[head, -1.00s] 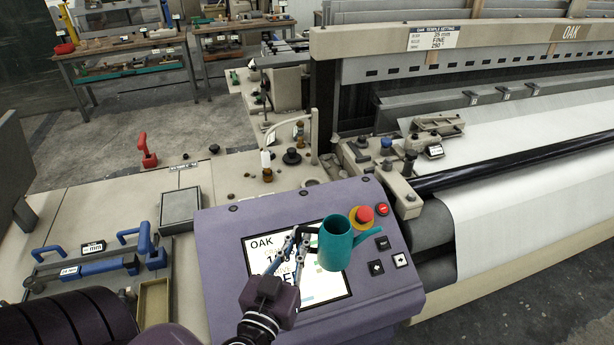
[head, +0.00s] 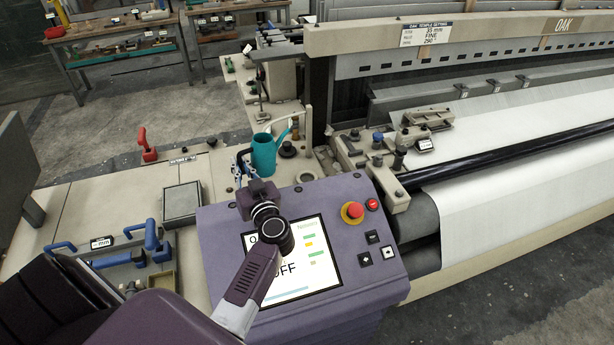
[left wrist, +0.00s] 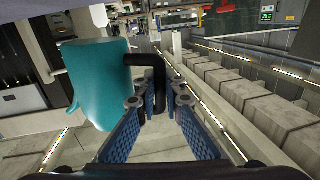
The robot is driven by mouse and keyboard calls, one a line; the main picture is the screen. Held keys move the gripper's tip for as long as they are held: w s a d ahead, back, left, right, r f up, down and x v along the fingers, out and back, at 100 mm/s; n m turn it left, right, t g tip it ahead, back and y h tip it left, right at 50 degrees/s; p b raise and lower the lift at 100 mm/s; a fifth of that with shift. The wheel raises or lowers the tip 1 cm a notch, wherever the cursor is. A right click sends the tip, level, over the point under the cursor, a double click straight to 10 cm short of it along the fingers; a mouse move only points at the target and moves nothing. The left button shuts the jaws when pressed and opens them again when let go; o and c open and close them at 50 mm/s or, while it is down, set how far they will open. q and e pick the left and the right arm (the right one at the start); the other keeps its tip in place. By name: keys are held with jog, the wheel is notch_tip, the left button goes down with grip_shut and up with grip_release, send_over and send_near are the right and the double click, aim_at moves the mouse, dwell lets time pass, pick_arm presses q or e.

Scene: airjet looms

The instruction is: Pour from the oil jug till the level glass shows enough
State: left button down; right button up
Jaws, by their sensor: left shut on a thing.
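The teal oil jug (head: 264,154) is upright above the beige machine top, beyond the purple control panel, with its spout pointing right in the head view. My left gripper (head: 241,168) is at the jug's left side. In the left wrist view the jug (left wrist: 96,85) fills the left part, and the left gripper's blue fingers (left wrist: 158,106) are shut on its dark handle (left wrist: 151,68). I see no oil stream. I cannot make out a level glass. My right gripper is not in view.
The purple control panel (head: 340,215) with a red stop button (head: 354,210) is in front. A black knob (head: 288,150) stands right of the jug. A grey square tray (head: 181,203), blue handles (head: 150,241) and a red lever (head: 146,146) lie left. White cloth (head: 500,215) spreads right.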

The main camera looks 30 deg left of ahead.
aim_at(252, 162)
pick_arm(q)
jog(key=shift+w+d+r+m, duration=0.2)
jog(key=shift+w+r+m, duration=0.15)
jog(key=shift+w+m, duration=0.15)
jog(key=shift+w+d+f+m+b, duration=0.25)
jog(key=shift+w+f+m, duration=0.15)
jog(key=shift+w+m, duration=0.15)
jog(key=shift+w+d+f+m+b, duration=0.15)
jog(key=shift+w+f+m+b, duration=0.1)
jog(key=shift+w+f+m, duration=0.3)
jog(key=shift+w+d+m+g+b, duration=0.2)
jog(key=shift+w+m, duration=0.1)
jog(key=shift+w, duration=0.15)
jog(key=shift+w+d+m+g+b, duration=0.1)
jog(key=shift+w+m+b, duration=0.1)
jog(key=shift+w+m, duration=0.15)
jog(key=shift+r+h, duration=0.1)
jog(key=shift+h, duration=0.2)
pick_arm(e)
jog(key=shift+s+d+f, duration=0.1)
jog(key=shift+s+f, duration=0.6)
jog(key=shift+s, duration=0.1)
pick_arm(q)
jog(key=shift+w+m, duration=0.15)
jog(key=shift+m, duration=0.1)
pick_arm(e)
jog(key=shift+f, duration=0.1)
